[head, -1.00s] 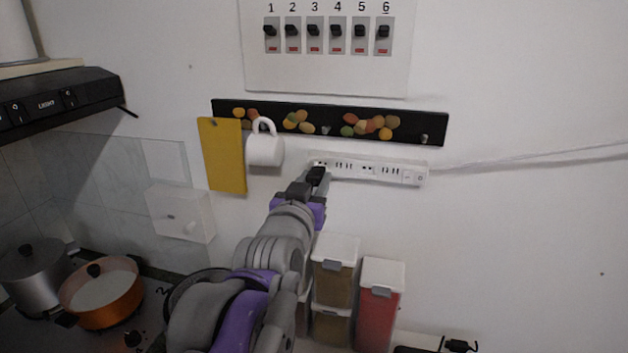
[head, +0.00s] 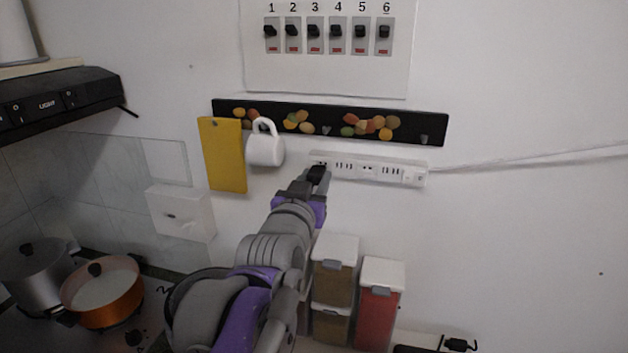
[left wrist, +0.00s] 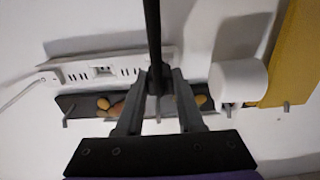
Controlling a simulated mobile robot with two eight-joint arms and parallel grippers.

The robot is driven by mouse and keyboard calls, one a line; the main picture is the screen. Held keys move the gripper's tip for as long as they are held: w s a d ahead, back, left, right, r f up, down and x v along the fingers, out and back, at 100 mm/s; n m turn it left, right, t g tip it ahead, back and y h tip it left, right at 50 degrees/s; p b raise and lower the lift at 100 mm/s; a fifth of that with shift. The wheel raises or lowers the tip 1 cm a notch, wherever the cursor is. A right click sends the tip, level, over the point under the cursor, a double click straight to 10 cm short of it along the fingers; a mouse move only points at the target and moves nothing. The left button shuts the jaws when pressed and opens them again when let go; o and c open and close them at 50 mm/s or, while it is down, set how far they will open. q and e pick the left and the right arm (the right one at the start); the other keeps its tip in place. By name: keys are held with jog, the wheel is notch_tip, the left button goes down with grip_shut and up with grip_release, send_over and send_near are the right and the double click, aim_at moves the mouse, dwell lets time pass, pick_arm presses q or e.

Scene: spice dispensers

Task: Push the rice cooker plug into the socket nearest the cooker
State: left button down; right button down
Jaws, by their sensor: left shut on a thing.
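My left gripper (head: 316,178) is shut on the black rice cooker plug (head: 318,171) at the left end of the white socket strip (head: 398,173) on the wall. In the left wrist view the strip (left wrist: 85,73) appears upside down, with the plug (left wrist: 157,78) between the fingers (left wrist: 160,84) and its black cord (left wrist: 153,25) running to the top edge. The plug and fingers cover the strip's end socket. I cannot tell whether the plug's pins are in it. I cannot make out the cooker. My right gripper is not in view.
Above the strip is a black hook rail (head: 335,121) with a white mug (head: 265,149) and a yellow board (head: 224,155) hanging left of the strip. Lidded containers (head: 380,305) stand below. Pots (head: 103,292) are at lower left. The wall right of the strip is mostly clear.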

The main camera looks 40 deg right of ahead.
pick_arm(q)
jog(key=shift+x, duration=0.95)
jog(key=shift+c, duration=2.2)
grip_release()
jog(key=shift+a, duration=0.1)
jog(key=b+v, duration=0.1)
jog(key=v, duration=0.9)
jog(key=shift+s+a, duration=0.3)
